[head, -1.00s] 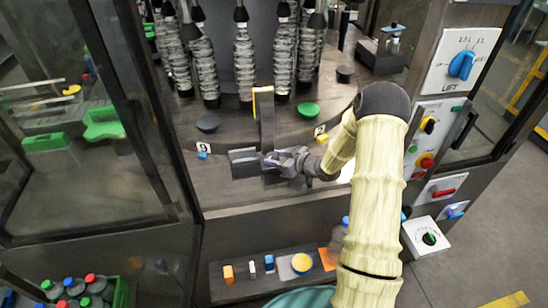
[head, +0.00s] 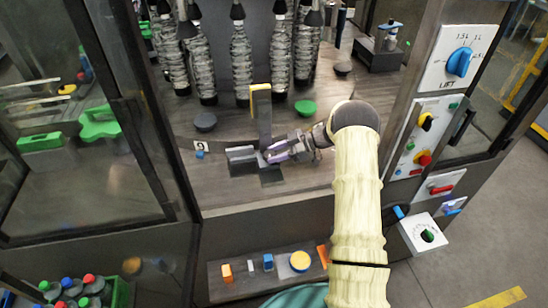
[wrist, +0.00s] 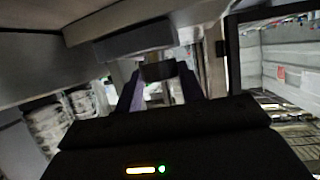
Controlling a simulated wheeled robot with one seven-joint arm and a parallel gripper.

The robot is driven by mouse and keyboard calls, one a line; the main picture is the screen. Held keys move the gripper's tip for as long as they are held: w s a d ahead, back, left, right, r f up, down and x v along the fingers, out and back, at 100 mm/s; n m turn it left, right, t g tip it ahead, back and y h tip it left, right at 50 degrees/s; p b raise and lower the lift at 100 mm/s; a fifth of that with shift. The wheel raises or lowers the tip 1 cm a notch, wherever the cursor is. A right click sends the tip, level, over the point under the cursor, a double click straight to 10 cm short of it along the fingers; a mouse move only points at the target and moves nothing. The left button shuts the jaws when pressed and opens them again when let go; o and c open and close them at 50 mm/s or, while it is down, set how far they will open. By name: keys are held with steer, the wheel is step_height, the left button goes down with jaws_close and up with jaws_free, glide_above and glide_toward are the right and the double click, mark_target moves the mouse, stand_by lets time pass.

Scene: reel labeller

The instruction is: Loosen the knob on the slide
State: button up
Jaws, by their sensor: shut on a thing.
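The slide is a dark block (head: 242,156) on the machine deck, with an upright plate (head: 263,118) tipped in yellow. My gripper (head: 271,154) is at the right side of the slide, reaching in from the right, low beside the plate. In the wrist view, its two purplish fingers (wrist: 160,88) stand on either side of a small dark piece (wrist: 160,70), which looks like the knob. The gripper is shut on it. In the head view the knob is hidden by the fingers.
Control panels (head: 432,140) are at the right. A shelf with small parts (head: 283,270) is below. The deck's front left is clear.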

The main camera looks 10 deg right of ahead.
steer(key=shift+a+n+g+b, duration=0.15)
steer(key=shift+n+g+b, duration=0.5)
steer(key=shift+n+g, duration=0.3)
steer(key=shift+w, duration=0.25)
steer(key=o, duration=1)
steer(key=shift+a+g, duration=0.25)
steer(key=shift+a, duration=0.1)
steer(key=shift+d, duration=0.6)
steer(key=shift+b+v, duration=2.4)
steer(key=shift+v, duration=3.5)
steer(key=shift+s+f, duration=0.1)
steer(key=shift+s, duration=0.1)
